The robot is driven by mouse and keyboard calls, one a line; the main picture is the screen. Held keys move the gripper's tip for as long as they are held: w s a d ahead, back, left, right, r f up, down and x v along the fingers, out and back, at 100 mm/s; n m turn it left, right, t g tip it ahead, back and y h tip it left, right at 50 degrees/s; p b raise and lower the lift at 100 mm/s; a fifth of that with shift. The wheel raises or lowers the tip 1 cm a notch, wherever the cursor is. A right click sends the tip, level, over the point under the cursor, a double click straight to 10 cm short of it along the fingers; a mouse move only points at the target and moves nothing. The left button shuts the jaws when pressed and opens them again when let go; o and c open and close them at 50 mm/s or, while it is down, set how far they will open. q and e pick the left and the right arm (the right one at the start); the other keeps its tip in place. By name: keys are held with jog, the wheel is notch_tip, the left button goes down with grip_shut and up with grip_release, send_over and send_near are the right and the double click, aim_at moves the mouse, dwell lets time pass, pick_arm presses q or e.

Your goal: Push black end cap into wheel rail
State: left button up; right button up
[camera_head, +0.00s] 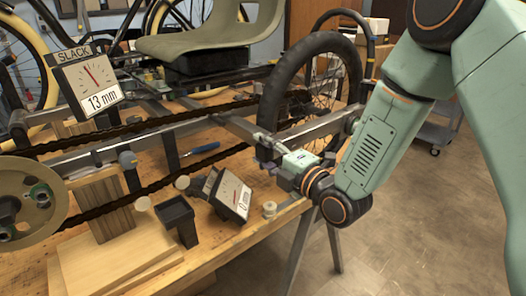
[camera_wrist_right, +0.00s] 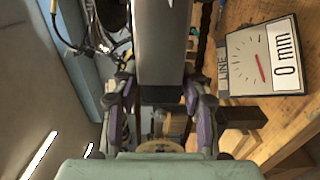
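The grey wheel rail (camera_wrist_right: 160,45) runs down the middle of the right wrist view. The black end cap (camera_wrist_right: 162,94) shows as a dark block at the rail's near end, in line with it. My right gripper (camera_wrist_right: 160,100) has one finger on each side of the cap, close against it; any small gap there is hard to see. In the head view my right gripper (camera_head: 285,155) is at the rail beside the rear wheel (camera_head: 318,85), and the cap is hidden. Whether the cap is fully seated cannot be seen. My left gripper is not in view.
A dial reading 0 mm (camera_head: 231,195) lies on the wooden bench (camera_head: 225,235), near a black square holder (camera_head: 177,220) and a small pale spool (camera_head: 269,209). A slack dial (camera_head: 88,80) reads 13 mm. The chain (camera_head: 150,125) runs to the rear wheel. Open floor lies right.

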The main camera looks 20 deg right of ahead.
jog(key=shift+o, duration=1.4)
jog(key=shift+s, duration=0.1)
jog(key=v, duration=1.1)
jog(key=shift+s+d, duration=0.15)
jog(key=shift+s, duration=0.25)
